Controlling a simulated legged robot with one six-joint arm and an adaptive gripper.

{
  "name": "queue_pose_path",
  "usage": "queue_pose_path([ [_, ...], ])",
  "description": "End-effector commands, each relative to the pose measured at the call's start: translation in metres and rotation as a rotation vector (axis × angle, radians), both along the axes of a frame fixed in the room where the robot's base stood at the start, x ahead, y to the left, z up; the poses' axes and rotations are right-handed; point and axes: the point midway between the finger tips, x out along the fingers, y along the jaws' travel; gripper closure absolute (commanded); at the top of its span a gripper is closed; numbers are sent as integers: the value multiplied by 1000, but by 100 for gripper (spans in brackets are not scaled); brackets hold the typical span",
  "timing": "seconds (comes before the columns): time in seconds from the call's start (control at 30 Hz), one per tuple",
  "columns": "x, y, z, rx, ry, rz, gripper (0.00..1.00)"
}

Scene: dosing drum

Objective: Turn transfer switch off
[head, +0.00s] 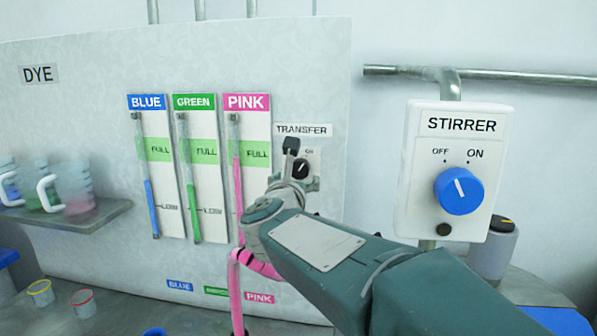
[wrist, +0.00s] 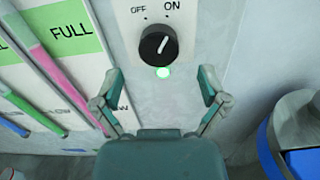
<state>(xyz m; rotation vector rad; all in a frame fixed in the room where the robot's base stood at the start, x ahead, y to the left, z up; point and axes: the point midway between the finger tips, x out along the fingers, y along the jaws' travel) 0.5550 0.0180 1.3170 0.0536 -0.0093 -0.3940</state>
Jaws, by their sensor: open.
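The transfer switch is a black round knob (wrist: 158,46) on a pale plate below OFF and ON marks. Its white pointer line leans up and right, toward ON. A green light (wrist: 163,73) glows just below it. In the head view the knob (head: 302,168) shows under the TRANSFER label (head: 303,130), partly hidden by my gripper (head: 291,160). My gripper also shows in the wrist view (wrist: 162,88), open and empty, its fingers apart below and to either side of the knob. The knob lies beyond the fingertips, and I see no contact.
The blue STIRRER knob (head: 459,191) is on a white box at the right. BLUE, GREEN and PINK level gauges line the panel to the left, and a pink hose (head: 236,290) hangs below. A shelf (head: 75,222) with jugs is at the far left.

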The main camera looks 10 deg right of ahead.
Motion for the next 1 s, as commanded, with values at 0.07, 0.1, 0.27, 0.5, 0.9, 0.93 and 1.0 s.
queue_pose_path([
  [0.07, 14, -6, -1, 0, 1, -2, 7],
  [0.1, 20, -9, -1, -1, 1, -2, 7],
  [0.27, 36, -16, 0, -1, 0, 0, 7],
  [0.5, 42, -19, 0, 0, 0, 1, 7],
  [0.9, 42, -17, 0, -1, 0, 2, 89],
  [0.93, 42, -17, 0, -1, 0, 2, 89],
  [1.0, 42, -17, 0, -2, 1, 3, 89],
])
